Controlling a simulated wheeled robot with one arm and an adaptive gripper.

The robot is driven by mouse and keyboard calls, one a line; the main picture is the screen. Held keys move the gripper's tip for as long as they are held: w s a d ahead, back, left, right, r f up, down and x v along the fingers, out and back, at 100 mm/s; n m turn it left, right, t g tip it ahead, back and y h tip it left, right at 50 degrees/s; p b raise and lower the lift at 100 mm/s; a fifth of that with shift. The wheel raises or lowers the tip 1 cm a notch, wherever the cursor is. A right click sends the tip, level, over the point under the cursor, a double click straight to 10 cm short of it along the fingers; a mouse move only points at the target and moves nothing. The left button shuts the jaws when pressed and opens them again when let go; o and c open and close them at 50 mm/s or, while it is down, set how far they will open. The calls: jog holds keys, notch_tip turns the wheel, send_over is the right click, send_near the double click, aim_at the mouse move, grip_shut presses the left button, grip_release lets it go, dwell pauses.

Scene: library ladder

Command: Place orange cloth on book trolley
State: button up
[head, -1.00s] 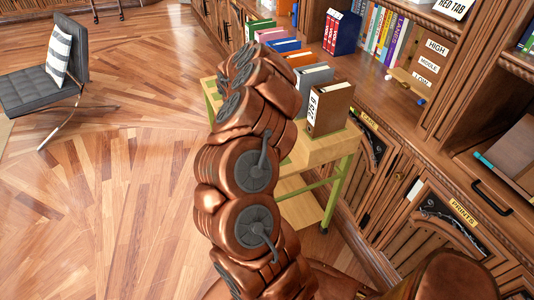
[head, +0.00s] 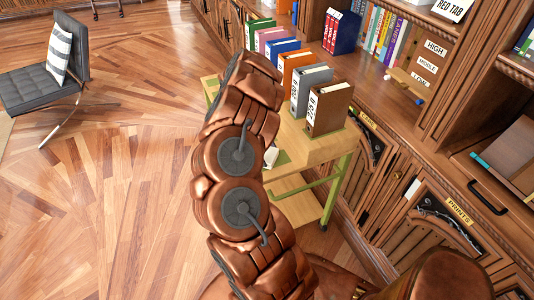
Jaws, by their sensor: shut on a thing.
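The book trolley (head: 318,150) stands right of centre, with a pale wooden top, a lower shelf and a green frame. Several upright books stand along its top, including a brown one (head: 330,108) at the near end. My copper arm covers the trolley's left side and part of its top. My gripper is not visible; the arm's far end hides it or it is out of frame. I see no orange cloth. A small whitish thing shows on the trolley beside my arm, mostly hidden; I cannot tell what it is.
Wooden bookshelves and cabinets (head: 400,190) line the right side, close behind the trolley. A dark chair (head: 45,85) with a striped cushion (head: 57,53) stands at the far left. The wooden floor (head: 110,170) between the chair and my arm is clear.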

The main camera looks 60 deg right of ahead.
jog(key=o, duration=0.8)
jog(key=shift+c, duration=0.2)
jog(key=b+v, duration=0.3)
jog(key=v, duration=0.9)
